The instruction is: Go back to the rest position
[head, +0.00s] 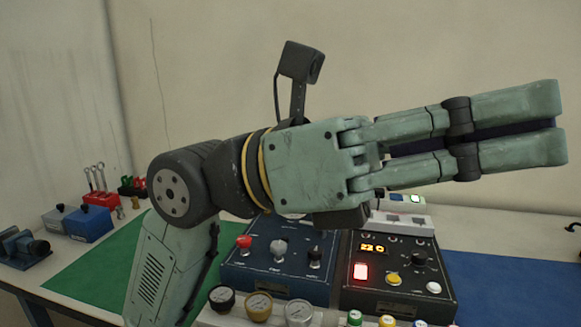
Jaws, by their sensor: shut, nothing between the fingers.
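My gripper (548,127) is a pale green two-finger hand at the upper right of the head view. Its fingers lie together and point to the right, with nothing held between them. It is raised above the bench and apart from everything on it. My arm crosses the middle of the view and hides part of the bench behind it. Below it stand a dark blue panel (262,283) with a red knob and grey switches, and a black panel (380,300) with a lit display reading about 220 and a lit red button.
Several round gauges (258,306) line the front edge. A green mat (85,272) lies left and a blue mat (510,285) right. At the left are a vise (22,248), a blue box (88,224) and a red wrench holder (101,199). A plain wall stands behind.

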